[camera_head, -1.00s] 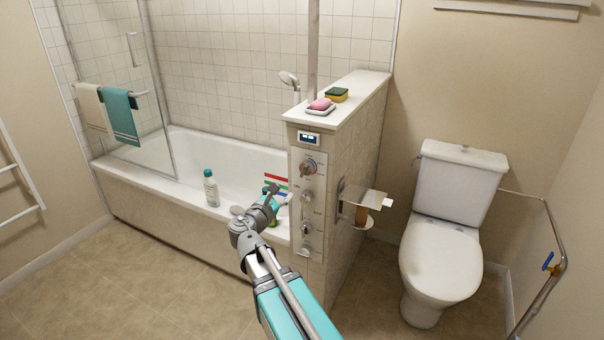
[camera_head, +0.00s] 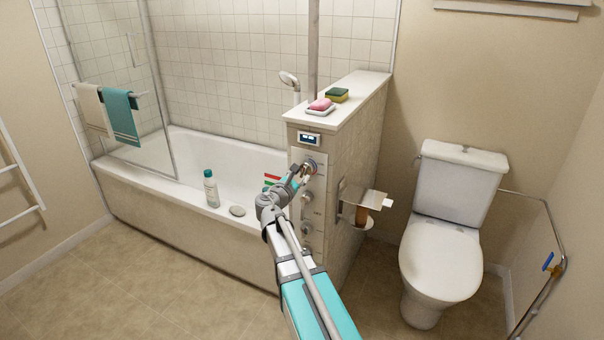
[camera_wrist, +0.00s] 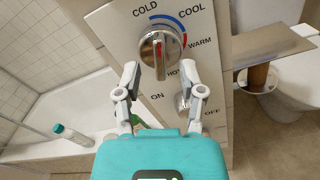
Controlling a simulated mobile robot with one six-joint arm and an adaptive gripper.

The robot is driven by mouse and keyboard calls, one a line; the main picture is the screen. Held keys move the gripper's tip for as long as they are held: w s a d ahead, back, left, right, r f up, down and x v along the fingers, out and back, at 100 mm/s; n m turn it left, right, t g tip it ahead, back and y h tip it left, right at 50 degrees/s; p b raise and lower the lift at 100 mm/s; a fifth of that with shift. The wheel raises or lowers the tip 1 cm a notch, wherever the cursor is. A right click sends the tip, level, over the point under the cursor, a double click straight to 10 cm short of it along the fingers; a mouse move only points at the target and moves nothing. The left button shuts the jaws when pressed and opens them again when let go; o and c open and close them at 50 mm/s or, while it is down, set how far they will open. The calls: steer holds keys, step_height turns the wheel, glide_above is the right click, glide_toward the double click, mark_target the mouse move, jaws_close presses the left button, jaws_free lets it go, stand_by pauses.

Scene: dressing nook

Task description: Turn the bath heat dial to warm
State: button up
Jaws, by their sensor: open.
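The bath heat dial (camera_wrist: 152,48) is a round metal knob with a red-marked grip bar, on a panel (camera_wrist: 105,22) labelled COLD, COOL, WARM and HOT. A blue-to-red arc curves around its upper right. The grip bar stands roughly vertical in the wrist view; I cannot tell which end is the pointer. I see no grip on the dial.
Below the dial is another knob (camera_wrist: 181,103) marked ON and OFF. A small display (camera_head: 309,138) is above. Pink soap (camera_head: 320,104) and a sponge (camera_head: 337,95) lie on the ledge. A paper holder (camera_head: 358,204) juts out right. A bottle (camera_head: 210,188) stands on the tub rim.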

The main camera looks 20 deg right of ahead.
steer(key=shift+x, duration=1.2)
jaws_close()
